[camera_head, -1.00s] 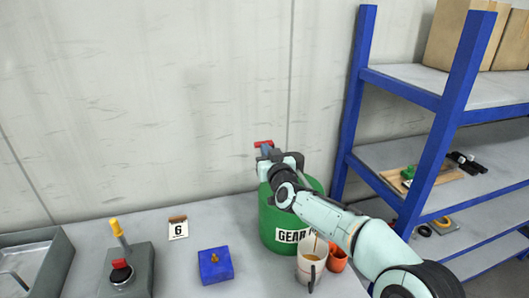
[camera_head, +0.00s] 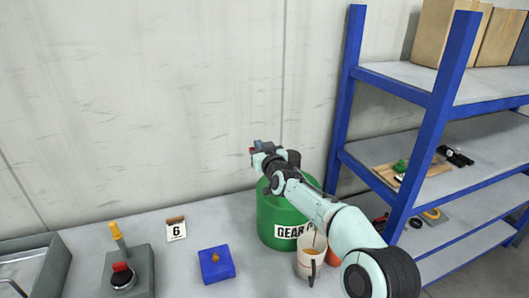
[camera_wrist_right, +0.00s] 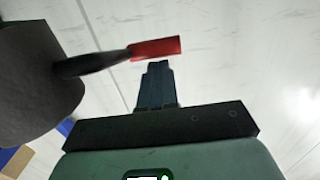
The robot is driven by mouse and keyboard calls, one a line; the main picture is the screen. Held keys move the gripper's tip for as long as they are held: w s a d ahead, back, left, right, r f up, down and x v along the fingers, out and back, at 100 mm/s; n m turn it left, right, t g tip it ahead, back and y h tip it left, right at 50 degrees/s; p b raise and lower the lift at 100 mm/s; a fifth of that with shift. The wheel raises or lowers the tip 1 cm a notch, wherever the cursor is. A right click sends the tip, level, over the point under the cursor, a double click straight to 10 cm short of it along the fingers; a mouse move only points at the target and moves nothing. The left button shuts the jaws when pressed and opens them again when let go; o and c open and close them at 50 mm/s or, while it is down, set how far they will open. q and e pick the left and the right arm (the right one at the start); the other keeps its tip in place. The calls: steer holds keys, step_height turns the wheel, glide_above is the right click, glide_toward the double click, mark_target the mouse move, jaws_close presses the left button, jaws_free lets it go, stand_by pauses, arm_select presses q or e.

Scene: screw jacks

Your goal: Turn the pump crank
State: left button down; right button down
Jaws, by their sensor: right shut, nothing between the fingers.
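The green gear drum (camera_head: 283,220) stands on the grey bench against the wall. My right arm covers its top and most of the pump. The crank's red handle (camera_head: 252,151) shows at the tip of my right gripper (camera_head: 262,147). In the right wrist view the red handle (camera_wrist_right: 155,48) sits on the end of a dark tapered rod (camera_wrist_right: 90,64). The rod comes from a dark rounded body (camera_wrist_right: 35,85) at the left. My right gripper's fingers (camera_wrist_right: 156,72) are shut and empty, just beside the handle; I cannot tell whether they touch it. My left gripper is not in view.
A blue block (camera_head: 216,265), a number 6 card (camera_head: 176,229) and a lever box (camera_head: 128,270) are to the left. The blue shelf (camera_head: 345,100) stands to the right.

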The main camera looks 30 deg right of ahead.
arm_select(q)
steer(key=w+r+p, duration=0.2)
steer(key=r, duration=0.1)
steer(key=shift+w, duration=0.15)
arm_select(e)
steer(key=shift+w+d+f+g+y, duration=0.15)
steer(key=shift+w+f+g, duration=0.25)
steer(key=shift+f, duration=0.2)
steer(key=shift+w+f+g+y, duration=0.15)
steer(key=shift+w+f+g, duration=0.2)
steer(key=shift+f, duration=0.2)
steer(key=shift+s, duration=0.1)
